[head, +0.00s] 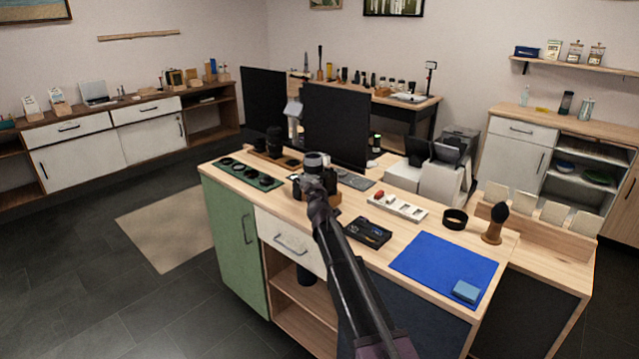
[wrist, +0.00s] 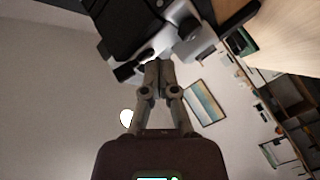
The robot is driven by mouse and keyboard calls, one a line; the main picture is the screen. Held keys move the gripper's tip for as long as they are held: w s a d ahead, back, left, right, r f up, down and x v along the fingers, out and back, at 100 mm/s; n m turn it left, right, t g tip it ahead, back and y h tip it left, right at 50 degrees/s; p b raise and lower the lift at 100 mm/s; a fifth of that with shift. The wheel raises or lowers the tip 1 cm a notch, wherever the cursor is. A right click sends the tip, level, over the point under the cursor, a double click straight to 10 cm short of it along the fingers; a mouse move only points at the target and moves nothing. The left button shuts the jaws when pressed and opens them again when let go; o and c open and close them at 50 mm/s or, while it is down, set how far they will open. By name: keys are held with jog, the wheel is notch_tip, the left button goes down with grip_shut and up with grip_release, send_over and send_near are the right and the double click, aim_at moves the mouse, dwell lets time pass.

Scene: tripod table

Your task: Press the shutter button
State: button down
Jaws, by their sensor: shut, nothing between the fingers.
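A black and silver camera (head: 329,180) stands on the wooden worktop near its front edge. In the wrist view the camera (wrist: 140,20) fills the top, dark body and silver part tilted in the picture. A round dark knob (wrist: 188,27) sits on its silver part. My gripper (wrist: 158,66) is shut and empty, with its fingertips close to the camera's lower edge in the wrist view. I cannot tell whether they touch it. In the head view my gripper (head: 313,188) is at the near side of the camera, partly covering it. I cannot make out the shutter button for certain.
Left of the camera lies a green mat (head: 248,175) with dark round parts. Two black monitors (head: 335,125) stand behind. To the right are a black tool tray (head: 367,232), a white tray (head: 398,207) and a blue mat (head: 445,262). The blue mat is mostly bare.

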jog(key=shift+s+a, duration=0.1)
jog(key=shift+s, duration=0.05)
jog(key=shift+s+a, duration=0.3)
jog(key=shift+s, duration=0.1)
dwell(0.5)
jog(key=shift+s+a, duration=0.8)
jog(key=shift+s, duration=0.2)
jog(key=shift+s+a, duration=0.75)
jog(key=shift+s, duration=0.2)
jog(key=shift+f, duration=0.1)
